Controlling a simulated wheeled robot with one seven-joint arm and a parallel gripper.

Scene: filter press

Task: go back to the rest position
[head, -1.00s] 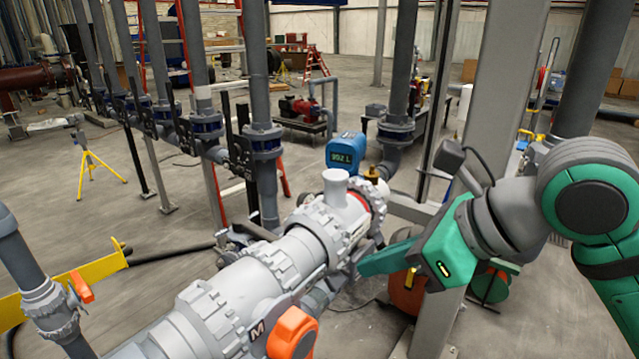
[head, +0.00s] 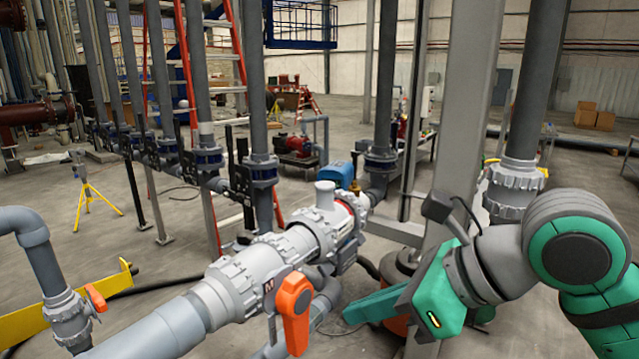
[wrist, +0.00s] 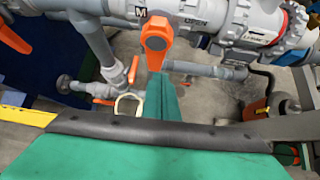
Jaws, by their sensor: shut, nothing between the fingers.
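My gripper (head: 348,310) is at the lower right of the head view, at the end of my green and grey arm. Its green fingers are together with nothing between them, pointing left. In the wrist view the fingers (wrist: 160,92) point up the picture toward an orange valve handle (wrist: 157,42). The same orange handle (head: 294,308) hangs from the large grey pipe, left of the fingertips in the head view. A gap shows between fingers and handle in the head view; the wrist view cannot settle the distance.
The grey pipe assembly (head: 265,257) runs diagonally through the middle, with a blue meter (head: 340,172) behind it. A steel column (head: 455,130) stands close behind my arm. A yellow bracket (head: 100,288) and a smaller orange-handled valve (head: 70,315) are at left. Open floor lies beyond.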

